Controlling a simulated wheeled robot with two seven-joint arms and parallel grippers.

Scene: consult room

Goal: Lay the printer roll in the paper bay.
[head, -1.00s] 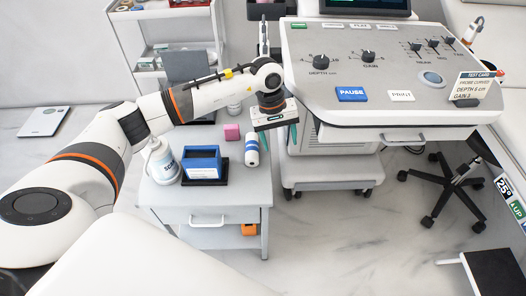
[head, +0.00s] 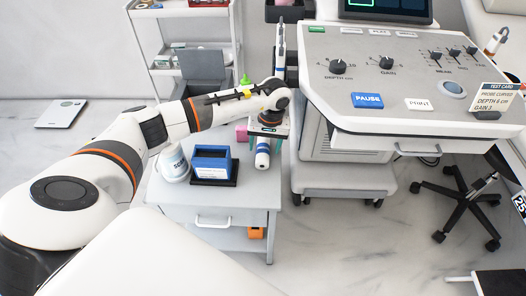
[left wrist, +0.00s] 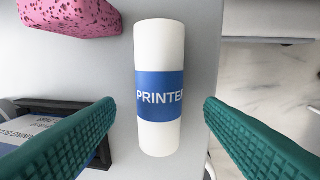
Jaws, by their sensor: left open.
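The printer roll (head: 262,158) is a white cylinder with a blue band, lying on the small side table (head: 262,190) near its right edge. In the left wrist view the roll (left wrist: 160,55) lies lengthwise and reads "PRINTER" on its band. My left gripper (head: 266,137) is open above the roll and hides its far part in the head view. Its two green fingers (left wrist: 158,110) show on either side of the roll, with gaps between them and it. I cannot make out the paper bay. My right gripper is not in view.
A pink sponge (left wrist: 70,14) lies close beside the roll. The ultrasound cart's console (head: 400,85) rises to the right, with a gap of floor between.

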